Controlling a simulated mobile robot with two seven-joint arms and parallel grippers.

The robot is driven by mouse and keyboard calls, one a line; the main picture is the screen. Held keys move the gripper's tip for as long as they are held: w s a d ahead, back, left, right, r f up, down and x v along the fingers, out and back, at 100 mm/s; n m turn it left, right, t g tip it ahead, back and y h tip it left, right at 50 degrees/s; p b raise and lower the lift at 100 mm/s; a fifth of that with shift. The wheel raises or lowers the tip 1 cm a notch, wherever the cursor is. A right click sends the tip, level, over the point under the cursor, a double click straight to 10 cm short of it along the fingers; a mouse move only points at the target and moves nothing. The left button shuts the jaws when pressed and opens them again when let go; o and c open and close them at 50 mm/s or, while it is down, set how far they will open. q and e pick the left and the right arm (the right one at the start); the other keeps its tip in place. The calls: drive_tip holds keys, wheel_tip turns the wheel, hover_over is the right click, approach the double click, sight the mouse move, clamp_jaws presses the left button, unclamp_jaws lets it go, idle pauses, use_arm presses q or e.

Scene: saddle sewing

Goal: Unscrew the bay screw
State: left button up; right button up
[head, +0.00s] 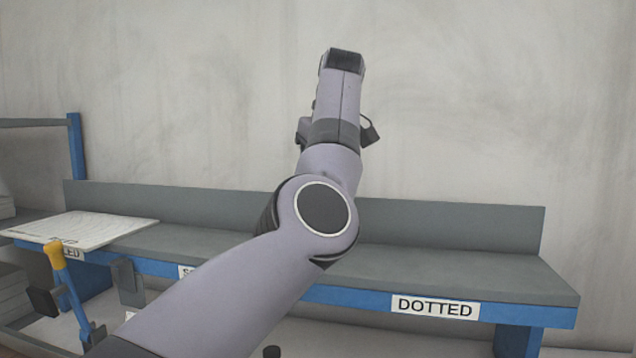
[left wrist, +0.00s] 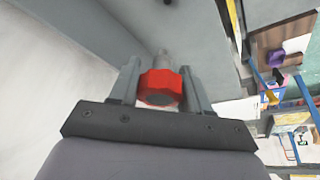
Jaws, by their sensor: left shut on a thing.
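The bay screw (left wrist: 161,86) has a red hexagonal head with a dark grey end face and a pale grey shank behind it, in the left wrist view. My left gripper (left wrist: 163,76) is shut on the red head, one grey finger on each side. The shank points away from the gripper toward grey surfaces. I cannot tell whether its tip touches anything. In the head view my left arm rises from the lower left across the bench, and its fingers and the screw are hidden there. My right gripper is in neither view.
A grey bench (head: 455,262) with a blue front edge and a DOTTED label (head: 434,308) runs along the wall. A pale board (head: 80,230) lies at its left end. A yellow-handled lever (head: 56,256) stands at lower left. The bench's right part is clear.

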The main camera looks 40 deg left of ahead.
use_arm(q)
drive_tip(key=shift+r, duration=1.55)
drive_tip(key=shift+s, duration=0.1)
